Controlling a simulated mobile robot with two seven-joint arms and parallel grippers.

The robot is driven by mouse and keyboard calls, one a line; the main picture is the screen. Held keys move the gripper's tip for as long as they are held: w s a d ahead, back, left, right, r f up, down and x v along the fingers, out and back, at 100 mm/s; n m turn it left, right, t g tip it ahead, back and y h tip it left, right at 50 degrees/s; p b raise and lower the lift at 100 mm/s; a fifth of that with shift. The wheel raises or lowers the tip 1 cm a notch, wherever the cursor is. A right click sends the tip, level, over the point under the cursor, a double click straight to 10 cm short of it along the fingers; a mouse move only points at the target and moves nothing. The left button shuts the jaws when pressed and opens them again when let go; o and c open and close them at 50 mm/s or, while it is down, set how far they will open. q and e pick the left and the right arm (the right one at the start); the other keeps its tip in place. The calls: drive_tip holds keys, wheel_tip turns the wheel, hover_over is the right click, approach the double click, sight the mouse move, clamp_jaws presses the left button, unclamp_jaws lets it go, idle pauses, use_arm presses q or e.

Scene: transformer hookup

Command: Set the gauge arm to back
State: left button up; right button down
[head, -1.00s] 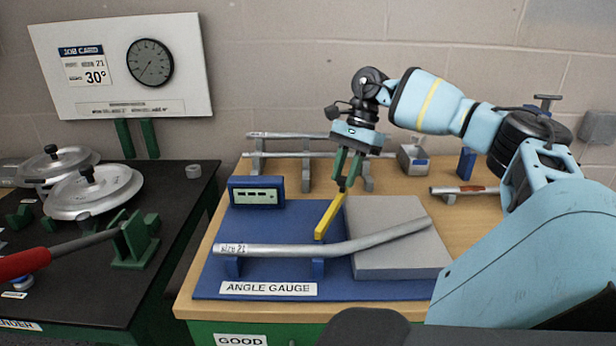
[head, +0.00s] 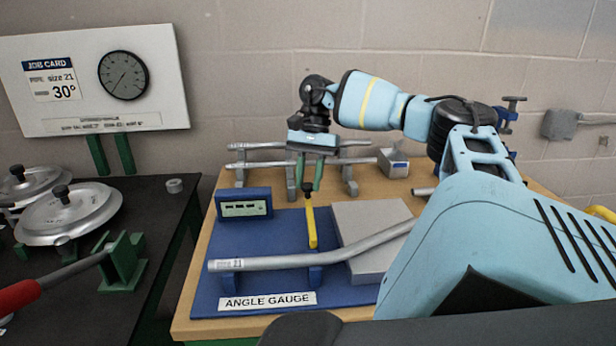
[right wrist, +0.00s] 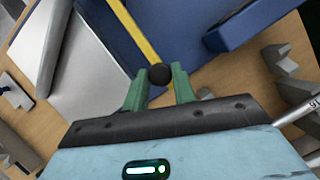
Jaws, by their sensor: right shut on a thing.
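The gauge arm (head: 312,228) is a yellow bar on the blue angle gauge board (head: 215,292). It points almost straight back from the bent pipe. My right gripper (head: 307,187) is shut on the black knob at its far end. In the right wrist view the knob (right wrist: 160,74) sits between the green fingers, with the yellow bar (right wrist: 133,33) running away from it. The bent pipe (head: 290,261), tagged size 21, lies across the front of the board and over the grey block (head: 362,228). My left gripper is not in view.
A blue readout box (head: 243,205) stands left of the gauge arm. Straight pipes rest on a grey rack (head: 292,180) behind my right gripper. A grey box (head: 393,163) stands at the back right. On the left, a black bench (head: 172,215) holds pot-like lids.

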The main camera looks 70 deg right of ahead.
drive_tip(key=shift+s, duration=0.1)
drive_tip(key=c, duration=1.1)
unclamp_jaws()
drive_tip(key=shift+c, duration=0.2)
drive_tip(key=shift+r, duration=0.1)
drive_tip(key=shift+d+r, duration=0.25)
drive_tip(key=shift+r, duration=0.3)
drive_tip(key=shift+v, duration=0.8)
drive_tip(key=shift+b+v, duration=0.3)
drive_tip(key=shift+v, duration=2.05)
